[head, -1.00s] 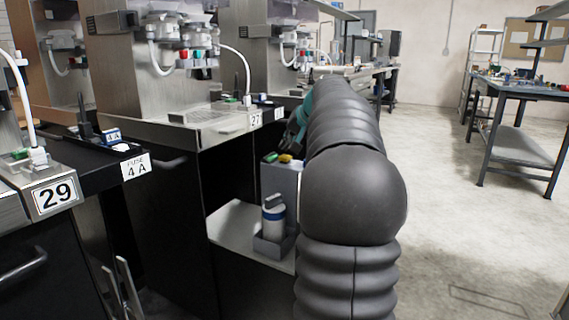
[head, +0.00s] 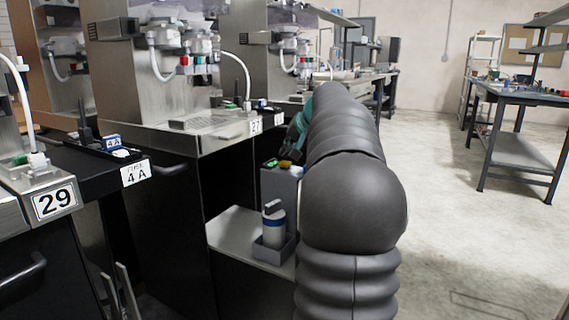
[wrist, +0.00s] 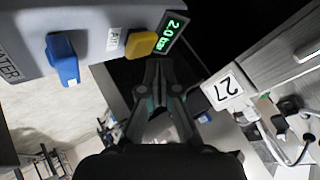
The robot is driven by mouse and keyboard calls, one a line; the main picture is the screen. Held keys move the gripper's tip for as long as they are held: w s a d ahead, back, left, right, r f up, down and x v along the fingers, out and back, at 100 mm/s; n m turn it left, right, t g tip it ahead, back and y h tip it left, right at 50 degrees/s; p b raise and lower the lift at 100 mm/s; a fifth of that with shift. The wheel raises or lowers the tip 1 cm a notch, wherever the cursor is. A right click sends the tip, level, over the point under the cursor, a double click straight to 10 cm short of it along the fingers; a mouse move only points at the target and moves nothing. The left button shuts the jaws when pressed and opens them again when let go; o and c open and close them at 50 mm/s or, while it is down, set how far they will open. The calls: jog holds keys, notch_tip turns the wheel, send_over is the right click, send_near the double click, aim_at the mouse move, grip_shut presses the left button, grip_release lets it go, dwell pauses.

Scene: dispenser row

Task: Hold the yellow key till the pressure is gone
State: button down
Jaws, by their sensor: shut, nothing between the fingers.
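The yellow key (wrist: 141,44) sits on the grey unit (wrist: 100,18) in the wrist view, between a small label reading "AIR" and a lit green display (wrist: 173,29). The display appears to read 2.0 bar. In the head view the yellow key (head: 285,164) shows on top of the grey box (head: 278,186), partly behind my arm. My gripper (wrist: 158,66) is shut and empty, its fingertips just beside and below the key in the wrist view. I cannot tell whether they touch it. In the head view my arm mostly hides the gripper.
A blue lever (wrist: 63,58) stands on the same unit. Steel dispensers with signs 27 (head: 255,127) and 29 (head: 54,203) line the left. Open floor lies right.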

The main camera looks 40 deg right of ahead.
aim_at(286, 163)
dwell(0.5)
jog(key=shift+f+b, duration=0.3)
jog(key=shift+f, duration=0.15)
jog(key=shift+f+b, duration=0.4)
jog(key=shift+f, duration=0.15)
dwell(1.5)
jog(key=shift+r, duration=0.1)
dwell(1.3)
jog(key=shift+r+p, duration=0.9)
notch_tip(286, 163, up, 5)
jog(key=p, duration=0.4)
jog(key=shift+a, duration=0.1)
dwell(0.4)
